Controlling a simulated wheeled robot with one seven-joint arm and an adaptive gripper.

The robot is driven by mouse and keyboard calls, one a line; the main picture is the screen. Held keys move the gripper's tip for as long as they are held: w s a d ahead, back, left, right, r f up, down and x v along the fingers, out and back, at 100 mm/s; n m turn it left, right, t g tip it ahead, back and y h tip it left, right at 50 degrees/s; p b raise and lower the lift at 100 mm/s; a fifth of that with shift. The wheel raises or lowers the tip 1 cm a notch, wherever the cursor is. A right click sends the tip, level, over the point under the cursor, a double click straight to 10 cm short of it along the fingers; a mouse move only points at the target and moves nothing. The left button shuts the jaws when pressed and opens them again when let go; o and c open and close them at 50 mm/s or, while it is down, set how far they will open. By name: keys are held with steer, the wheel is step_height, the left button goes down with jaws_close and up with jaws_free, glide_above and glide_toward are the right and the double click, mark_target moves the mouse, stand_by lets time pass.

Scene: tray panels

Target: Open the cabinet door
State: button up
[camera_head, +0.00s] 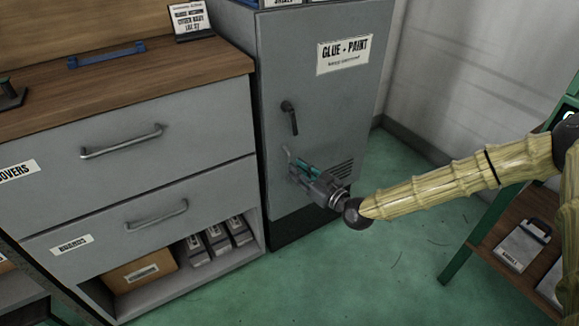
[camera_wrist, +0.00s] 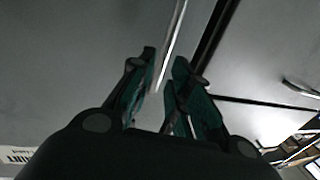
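The grey cabinet door (camera_head: 330,85) has a "GLUE - PAINT" label (camera_head: 343,54) and looks closed. A dark lever handle (camera_head: 289,117) is on its left side. My gripper (camera_head: 298,168) is in front of the door's lower left part, below the lever. In the wrist view my gripper (camera_wrist: 164,100) has its two dark and teal fingers apart. A thin pale metal bar (camera_wrist: 173,42) lies ahead, running down between the fingertips. It looks like a pull handle on the door; contact with the fingers cannot be told. My gripper hides part of it in the head view.
A drawer unit (camera_head: 190,115) with bar handles (camera_head: 122,141) stands left of the cabinet. Its open lower shelf holds a cardboard box (camera_head: 140,272) and several grey binders. A green-framed rack (camera_head: 470,235) stands at the right. The green floor (camera_head: 400,255) between is clear.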

mark_target(290, 180)
steer(key=shift+b+x, duration=0.3)
steer(key=shift+x, duration=1.85)
jaws_close()
